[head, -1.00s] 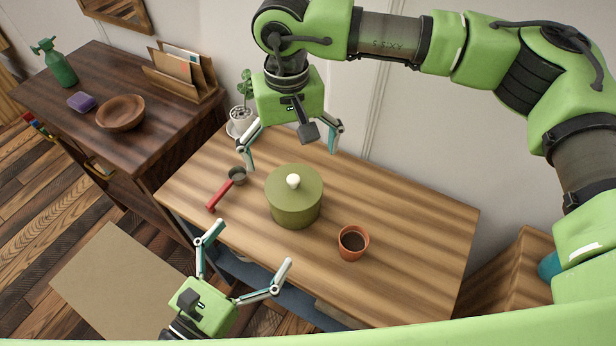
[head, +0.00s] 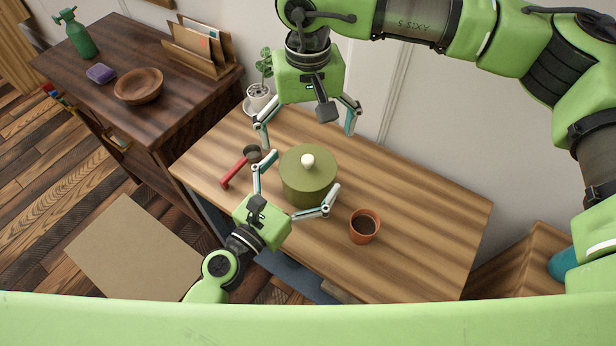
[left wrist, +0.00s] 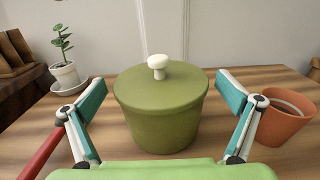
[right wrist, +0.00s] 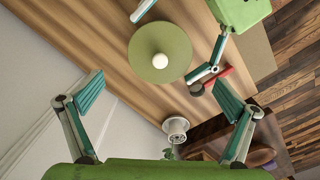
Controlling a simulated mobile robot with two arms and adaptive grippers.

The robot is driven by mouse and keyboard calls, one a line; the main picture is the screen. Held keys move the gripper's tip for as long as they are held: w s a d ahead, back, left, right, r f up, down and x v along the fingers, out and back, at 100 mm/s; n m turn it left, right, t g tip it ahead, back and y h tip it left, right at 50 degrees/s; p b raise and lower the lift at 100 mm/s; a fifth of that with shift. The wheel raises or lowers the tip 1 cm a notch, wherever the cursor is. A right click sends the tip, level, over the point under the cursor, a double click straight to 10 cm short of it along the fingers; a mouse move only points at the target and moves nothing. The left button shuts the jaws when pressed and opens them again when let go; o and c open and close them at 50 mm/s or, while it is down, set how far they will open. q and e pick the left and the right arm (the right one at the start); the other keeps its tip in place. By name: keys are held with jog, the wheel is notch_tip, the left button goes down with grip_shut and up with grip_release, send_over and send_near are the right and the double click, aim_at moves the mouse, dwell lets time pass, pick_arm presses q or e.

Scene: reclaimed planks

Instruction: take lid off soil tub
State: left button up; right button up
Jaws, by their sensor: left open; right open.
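The soil tub (head: 307,190) is olive green and stands upright on the wooden table. Its round lid (head: 318,174) with a white knob (head: 308,160) sits on top. In the left wrist view the tub (left wrist: 165,130) stands between and beyond the open fingers, with a rim line under the lid (left wrist: 160,88). My left gripper (head: 296,184) is open at the tub's near side, one finger on each side. My right gripper (head: 308,118) is open and empty, above and behind the tub. In the right wrist view the lid (right wrist: 150,65) and knob (right wrist: 160,61) show from above.
A terracotta pot (head: 364,228) of soil stands right of the tub. A red-handled scoop (head: 235,172) lies to its left. A potted plant (head: 259,97) stands at the table's back left corner. The table's right part (head: 430,225) is clear.

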aim_at(308, 158)
pick_arm(q)
jog(key=c, duration=1.6)
pick_arm(e)
notch_tip(308, 158, up, 3)
jog(key=m, duration=0.5)
jog(key=shift+f, duration=0.2)
notch_tip(308, 158, down, 10)
jog(key=m, duration=0.4)
jog(key=shift+f, duration=0.15)
